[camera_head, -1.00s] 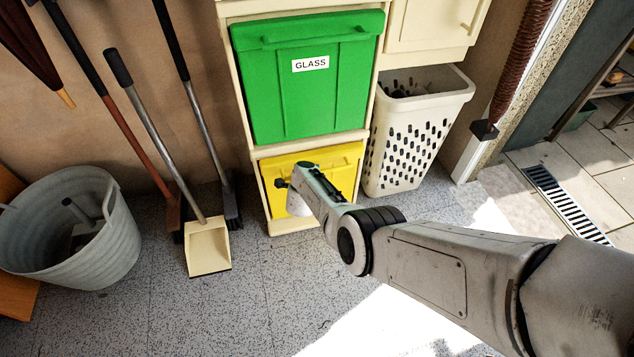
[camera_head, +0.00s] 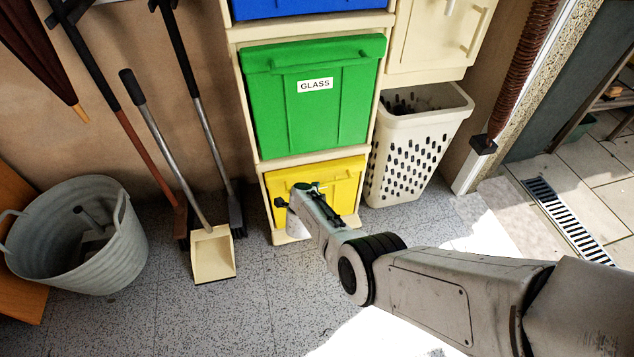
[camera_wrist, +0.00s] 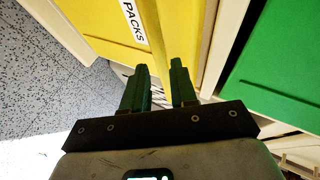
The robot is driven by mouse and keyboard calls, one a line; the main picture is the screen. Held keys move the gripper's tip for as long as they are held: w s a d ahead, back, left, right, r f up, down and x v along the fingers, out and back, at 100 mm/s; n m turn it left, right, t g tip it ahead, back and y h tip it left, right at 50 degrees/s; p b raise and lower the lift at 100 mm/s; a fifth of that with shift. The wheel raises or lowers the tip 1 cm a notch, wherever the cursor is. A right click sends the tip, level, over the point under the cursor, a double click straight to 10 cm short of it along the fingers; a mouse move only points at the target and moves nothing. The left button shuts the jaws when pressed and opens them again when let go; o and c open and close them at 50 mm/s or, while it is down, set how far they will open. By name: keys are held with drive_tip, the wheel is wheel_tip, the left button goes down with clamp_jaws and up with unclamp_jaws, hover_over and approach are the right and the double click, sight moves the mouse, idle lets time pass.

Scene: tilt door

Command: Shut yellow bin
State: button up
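The yellow bin (camera_head: 345,180) is the lowest in the cream cabinet, below the green bin. My gripper (camera_head: 306,187) is in front of its left and middle part and hides some of its face. In the wrist view the yellow bin (camera_wrist: 100,22) fills the upper left, with a white label reading PACKS. My gripper (camera_wrist: 158,66) shows there with two dark green fingers apart and nothing clearly held between them. The fingertips overlap the yellow face and its edge in the picture; I cannot tell whether they touch. I cannot tell whether the bin is fully flush with the cabinet.
The green bin (camera_head: 315,105) labelled GLASS sits above, with a blue bin (camera_head: 300,8) over it. A white basket (camera_head: 415,140) stands right. A dustpan (camera_head: 213,254), brooms and a grey tub (camera_head: 75,240) stand left. The speckled floor in front is clear.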

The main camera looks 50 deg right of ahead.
drive_tip(key=p+v, duration=0.4)
drive_tip(key=v, duration=0.2)
drive_tip(key=shift+p, duration=0.4)
drive_tip(key=shift+a+r, duration=0.1)
drive_tip(key=shift+a, duration=0.05)
